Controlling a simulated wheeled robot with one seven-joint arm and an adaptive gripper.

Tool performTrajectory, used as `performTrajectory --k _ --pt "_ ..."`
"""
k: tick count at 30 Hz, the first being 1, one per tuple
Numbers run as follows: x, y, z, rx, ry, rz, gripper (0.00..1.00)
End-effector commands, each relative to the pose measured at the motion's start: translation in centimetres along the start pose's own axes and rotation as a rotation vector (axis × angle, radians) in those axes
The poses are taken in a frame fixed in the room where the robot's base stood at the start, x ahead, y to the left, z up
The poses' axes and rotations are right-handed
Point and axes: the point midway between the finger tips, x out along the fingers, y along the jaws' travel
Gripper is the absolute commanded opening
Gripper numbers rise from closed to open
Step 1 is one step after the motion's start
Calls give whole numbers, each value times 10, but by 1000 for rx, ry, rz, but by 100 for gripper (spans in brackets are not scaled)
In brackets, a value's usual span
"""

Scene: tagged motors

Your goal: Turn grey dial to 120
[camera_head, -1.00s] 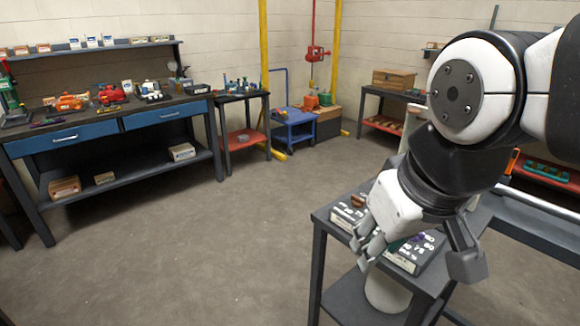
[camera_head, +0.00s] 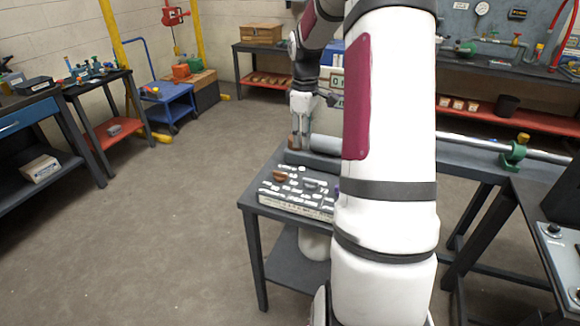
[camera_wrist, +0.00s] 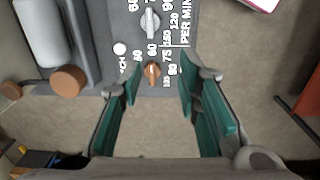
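The grey dial (camera_wrist: 150,22) is on a dark panel near the top of the wrist view. Its grip runs roughly up and down there; I cannot tell which number it points at. A white 120 is printed to its right. A copper-brown dial (camera_wrist: 152,72) sits lower on the same panel. My gripper (camera_wrist: 160,67) is open, with teal-padded fingers on either side of the brown dial in the picture; I see no contact. In the head view my gripper (camera_head: 301,122) is above the bench, behind the panel (camera_head: 296,203), and my arm hides the panel's right part.
The panel stands on a dark bench (camera_head: 258,197). A grey cylinder (camera_wrist: 40,32) with a brown end (camera_wrist: 69,81) lies beside the panel in the wrist view. A long pipe with a green clamp (camera_head: 514,152) is at right. The floor at left is clear.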

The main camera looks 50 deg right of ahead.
Motion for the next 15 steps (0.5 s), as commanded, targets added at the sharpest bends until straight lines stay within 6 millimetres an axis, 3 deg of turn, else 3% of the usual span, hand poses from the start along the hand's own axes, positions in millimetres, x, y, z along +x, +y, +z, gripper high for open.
performTrajectory --k 6,11,15 --pt "24 22 17 -17 5 -29 31" --pt "39 23 18 -20 4 -32 31" --pt "64 21 18 -18 4 -34 31"
